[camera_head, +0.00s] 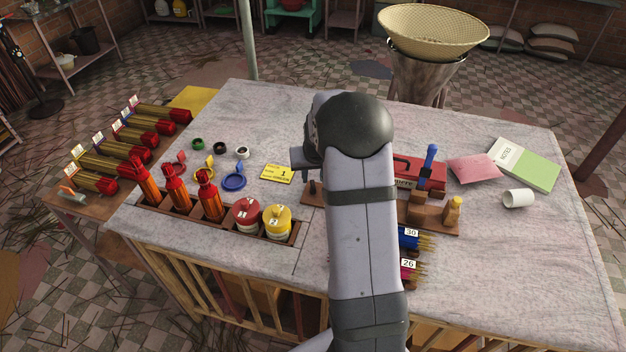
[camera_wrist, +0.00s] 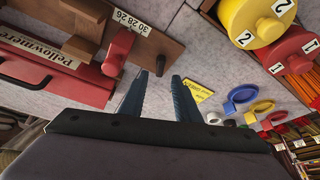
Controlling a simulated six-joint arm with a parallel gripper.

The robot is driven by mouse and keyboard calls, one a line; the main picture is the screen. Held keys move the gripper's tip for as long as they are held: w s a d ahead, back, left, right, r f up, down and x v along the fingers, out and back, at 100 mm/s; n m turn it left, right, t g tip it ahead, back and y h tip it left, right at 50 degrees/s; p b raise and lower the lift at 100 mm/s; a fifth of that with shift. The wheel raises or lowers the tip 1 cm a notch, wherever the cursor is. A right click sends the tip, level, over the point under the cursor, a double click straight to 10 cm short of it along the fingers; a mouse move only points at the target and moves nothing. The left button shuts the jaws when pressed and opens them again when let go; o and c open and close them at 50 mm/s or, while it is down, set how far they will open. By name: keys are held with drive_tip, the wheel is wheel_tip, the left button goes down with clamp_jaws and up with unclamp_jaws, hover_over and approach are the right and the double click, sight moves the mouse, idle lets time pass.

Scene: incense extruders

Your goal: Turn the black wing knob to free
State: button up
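A wooden rack (camera_wrist: 165,50) marked 30, 28, 26 with a red upright piece (camera_wrist: 118,50) lies at the upper left of the wrist view. In the head view a wooden stand (camera_head: 440,226) shows right of my arm, with a dark peg (camera_head: 312,187) left of it; the middle is hidden behind my arm. My gripper (camera_wrist: 160,74) is open and empty in the wrist view, its two dark fingers apart above the tabletop. In the head view my arm hides it.
A red box (camera_head: 425,180) stands behind the stand. Coloured rings and a yellow card (camera_head: 277,174) lie nearby. A white cup (camera_head: 518,198) lies right; the table's front right is bare.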

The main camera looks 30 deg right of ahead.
sight(313, 183)
drive_tip(key=shift+p+x, duration=0.75)
drive_tip(key=shift+x, duration=1.75)
drive_tip(key=shift+w, duration=0.1)
clamp_jaws()
